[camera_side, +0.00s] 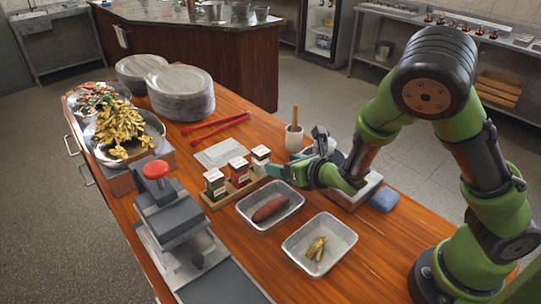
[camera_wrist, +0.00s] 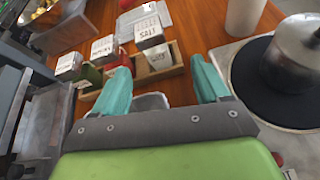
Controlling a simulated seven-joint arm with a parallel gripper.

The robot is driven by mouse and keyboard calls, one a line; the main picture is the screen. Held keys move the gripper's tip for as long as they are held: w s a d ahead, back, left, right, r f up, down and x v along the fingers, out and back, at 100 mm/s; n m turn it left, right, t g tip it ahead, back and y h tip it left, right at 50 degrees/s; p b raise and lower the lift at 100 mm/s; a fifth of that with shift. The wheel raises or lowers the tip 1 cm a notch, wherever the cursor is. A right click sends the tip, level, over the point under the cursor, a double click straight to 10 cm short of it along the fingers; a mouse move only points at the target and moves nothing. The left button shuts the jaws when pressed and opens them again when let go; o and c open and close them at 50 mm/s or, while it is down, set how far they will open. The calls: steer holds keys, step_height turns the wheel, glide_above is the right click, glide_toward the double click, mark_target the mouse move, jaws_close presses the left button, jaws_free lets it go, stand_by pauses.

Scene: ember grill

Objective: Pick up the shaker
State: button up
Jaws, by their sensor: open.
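Three shakers with white labelled lids stand in a row in a wooden rack (camera_side: 226,197): a green one (camera_side: 214,184), a red one (camera_side: 238,171) and a white one (camera_side: 260,157). In the wrist view, the white one (camera_wrist: 149,32) reads "SALT" and lies ahead, between the lines of my fingers. The red one (camera_wrist: 103,50) and the green one (camera_wrist: 68,67) are to its left. My gripper (camera_wrist: 159,72) has teal fingers spread apart with nothing held. In the side view my gripper (camera_side: 276,172) is just right of the white shaker, close to it; contact cannot be told.
Metal trays with a sausage (camera_side: 270,208) and yellowish pieces (camera_side: 317,248) lie in front. A metal pot (camera_wrist: 292,55) on a black disc is to the right. A red-knobbed press (camera_side: 157,172) is left.

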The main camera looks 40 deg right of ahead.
mark_target(266, 161)
steer(key=shift+w+a+f+n, duration=0.1)
steer(key=shift+a+n, duration=0.1)
steer(key=shift+n, duration=0.5)
steer(key=shift+w, duration=0.3)
steer(key=x, duration=0.7)
steer(key=shift+a, duration=0.1)
steer(key=c, duration=0.9)
